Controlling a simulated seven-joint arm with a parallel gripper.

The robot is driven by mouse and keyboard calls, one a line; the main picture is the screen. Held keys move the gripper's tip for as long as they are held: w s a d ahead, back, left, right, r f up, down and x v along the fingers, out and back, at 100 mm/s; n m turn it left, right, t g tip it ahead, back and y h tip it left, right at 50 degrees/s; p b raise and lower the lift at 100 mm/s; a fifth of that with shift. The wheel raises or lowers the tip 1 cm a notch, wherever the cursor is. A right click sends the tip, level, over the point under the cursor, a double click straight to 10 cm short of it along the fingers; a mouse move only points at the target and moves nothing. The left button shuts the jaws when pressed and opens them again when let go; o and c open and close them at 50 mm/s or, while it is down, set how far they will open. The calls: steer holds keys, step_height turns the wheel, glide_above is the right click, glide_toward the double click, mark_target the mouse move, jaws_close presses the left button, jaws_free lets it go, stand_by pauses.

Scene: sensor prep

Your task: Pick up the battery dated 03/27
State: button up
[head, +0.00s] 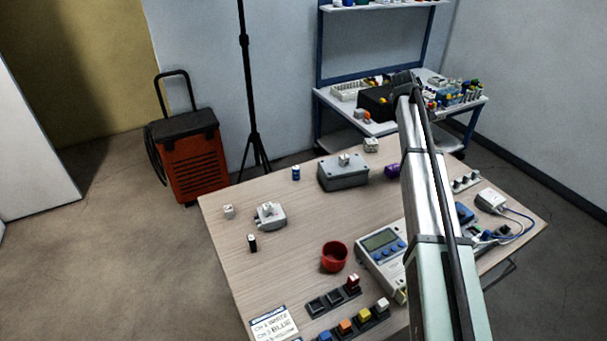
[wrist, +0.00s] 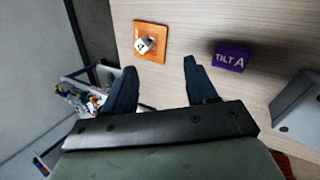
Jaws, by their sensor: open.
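Two small upright cylinders that look like batteries stand on the table in the head view. One is blue with a light band (head: 296,173), near the back edge. The other is black (head: 252,243), at the left. No date is legible on either. My gripper (wrist: 159,66) shows in the wrist view with its two dark fingers spread and nothing between them. It is over the table's edge side, near an orange pad with a white block. No battery shows in the wrist view. In the head view my arm crosses the right side and hides part of the table.
A purple TILT A block (wrist: 232,57) and an orange pad (wrist: 148,42) lie near my gripper. A grey box (head: 343,178), red cup (head: 334,256), meter (head: 383,247) and grey device (head: 270,216) stand on the table (head: 225,265).

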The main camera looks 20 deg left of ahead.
steer(key=s+a+n+g+y, duration=0.15)
steer(key=s+a, duration=0.25)
steer(key=a, duration=0.8)
steer(key=s+a+n+y, duration=0.2)
steer(key=s+a+n, duration=0.1)
steer(key=a, duration=0.8)
steer(key=n+g+y, duration=0.1)
steer(key=n+g, duration=0.1)
steer(key=n, duration=0.2)
glide_above(296, 168)
step_height(296, 168, down, 13)
steer(key=shift+r, duration=0.1)
steer(key=shift+c, duration=0.3)
jaws_close()
